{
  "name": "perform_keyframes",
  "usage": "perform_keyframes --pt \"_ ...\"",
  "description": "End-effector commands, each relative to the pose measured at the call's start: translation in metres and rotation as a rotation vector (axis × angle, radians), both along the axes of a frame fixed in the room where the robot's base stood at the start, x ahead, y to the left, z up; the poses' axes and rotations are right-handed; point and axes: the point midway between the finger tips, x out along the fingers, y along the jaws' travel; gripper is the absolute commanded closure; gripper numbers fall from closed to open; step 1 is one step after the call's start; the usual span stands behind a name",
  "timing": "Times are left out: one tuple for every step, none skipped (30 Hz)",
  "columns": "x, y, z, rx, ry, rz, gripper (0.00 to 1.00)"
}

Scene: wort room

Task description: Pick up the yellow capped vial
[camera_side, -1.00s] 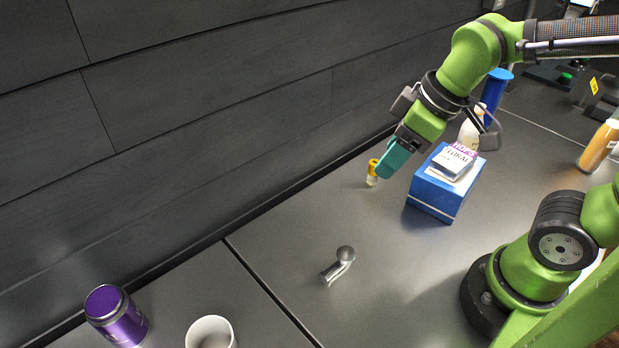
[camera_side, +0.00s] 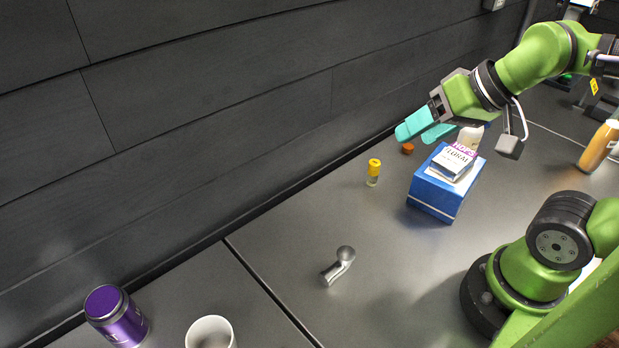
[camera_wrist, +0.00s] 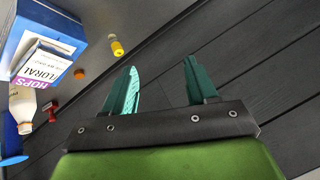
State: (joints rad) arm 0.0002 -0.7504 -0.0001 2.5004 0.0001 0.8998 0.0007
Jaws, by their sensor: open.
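The yellow capped vial (camera_side: 374,173) stands upright on the dark table in the side view, left of the blue box. It also shows near the top of the wrist view (camera_wrist: 116,45), above and left of my fingers. My gripper (camera_side: 424,130) is open and empty, raised above the table and up to the right of the vial in the side view. Its two teal fingers are spread apart in the wrist view (camera_wrist: 157,85), with nothing between them.
A blue box (camera_side: 437,193) with a small white FLORAL HOPS pack (camera_side: 453,162) on top stands right of the vial. An orange cap-like thing (camera_side: 407,148) lies behind it. A metal fitting (camera_side: 339,266), white cup (camera_side: 210,332) and purple tin (camera_side: 117,316) are nearer. The dark wall runs behind.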

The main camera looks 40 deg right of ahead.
Motion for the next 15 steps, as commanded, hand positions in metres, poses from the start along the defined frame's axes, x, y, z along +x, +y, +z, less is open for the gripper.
perform_keyframes --pt "0.000 0.000 0.000 0.000 0.000 0.000 0.43" --pt "0.000 0.000 0.000 -0.001 0.000 0.001 0.43" --pt "0.000 0.000 0.000 -0.001 0.000 0.001 0.43" --pt "0.000 0.000 0.000 -0.001 0.000 0.001 0.43" --pt "0.000 0.000 0.000 -0.001 0.000 0.001 0.43" --pt "0.000 0.000 0.000 -0.001 0.000 0.001 0.43" --pt "0.000 0.000 0.000 -0.001 0.000 0.001 0.43" --pt "0.000 0.000 0.000 -0.001 0.000 0.001 0.43" --pt "0.000 0.000 0.000 -0.001 0.000 0.001 0.43" --pt "0.000 0.000 0.000 -0.001 0.000 0.001 0.43" --pt "0.000 0.000 0.000 0.000 0.000 0.000 0.43" --pt "0.000 -0.002 0.000 -0.001 0.001 -0.007 0.43" --pt "0.001 -0.004 -0.002 -0.001 0.008 -0.017 0.43" --pt "0.002 -0.007 -0.004 -0.002 0.018 -0.031 0.43" --pt "0.005 -0.013 -0.010 -0.006 0.043 -0.057 0.43"
